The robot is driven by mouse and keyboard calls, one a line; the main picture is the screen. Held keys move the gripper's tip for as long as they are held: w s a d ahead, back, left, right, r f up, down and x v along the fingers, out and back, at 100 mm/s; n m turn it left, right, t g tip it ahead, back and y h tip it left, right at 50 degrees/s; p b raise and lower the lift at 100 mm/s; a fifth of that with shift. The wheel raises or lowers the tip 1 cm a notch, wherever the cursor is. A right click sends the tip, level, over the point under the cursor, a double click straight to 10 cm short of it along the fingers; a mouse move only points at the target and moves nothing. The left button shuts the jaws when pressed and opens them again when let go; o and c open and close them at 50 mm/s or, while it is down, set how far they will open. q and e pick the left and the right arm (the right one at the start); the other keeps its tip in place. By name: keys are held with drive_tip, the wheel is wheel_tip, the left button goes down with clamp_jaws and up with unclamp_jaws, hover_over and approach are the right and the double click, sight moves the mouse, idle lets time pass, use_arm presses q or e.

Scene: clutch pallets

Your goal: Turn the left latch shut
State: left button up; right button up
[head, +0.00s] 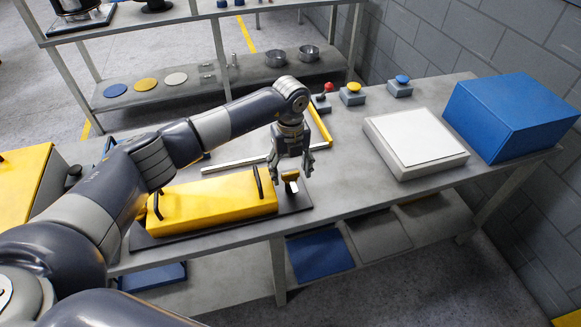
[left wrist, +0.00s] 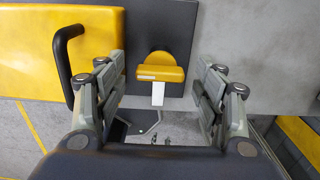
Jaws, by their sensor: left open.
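A long yellow lid (head: 215,198) with two black handles lies on a dark base plate (head: 222,229). A yellow latch (head: 290,177) with a pale tip stands on the plate past the lid's right end. It also shows in the left wrist view (left wrist: 160,73), centred between the fingers. My left gripper (head: 291,167) points down over this latch, open, with one finger on each side and a gap to each. The lid's left end is partly hidden by my left arm, so I cannot tell whether another latch is there. My right gripper is not in view.
A white box (head: 415,140) and a blue box (head: 515,115) stand at the right. Button boxes with yellow (head: 353,93) and blue (head: 400,85) tops stand at the back. A yellow rail (head: 319,125) lies behind my gripper. The bench between latch and white box is clear.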

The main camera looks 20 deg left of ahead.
use_arm(q)
drive_tip(key=shift+c, duration=0.3)
drive_tip(key=c, duration=1)
drive_tip(key=shift+f, duration=0.1)
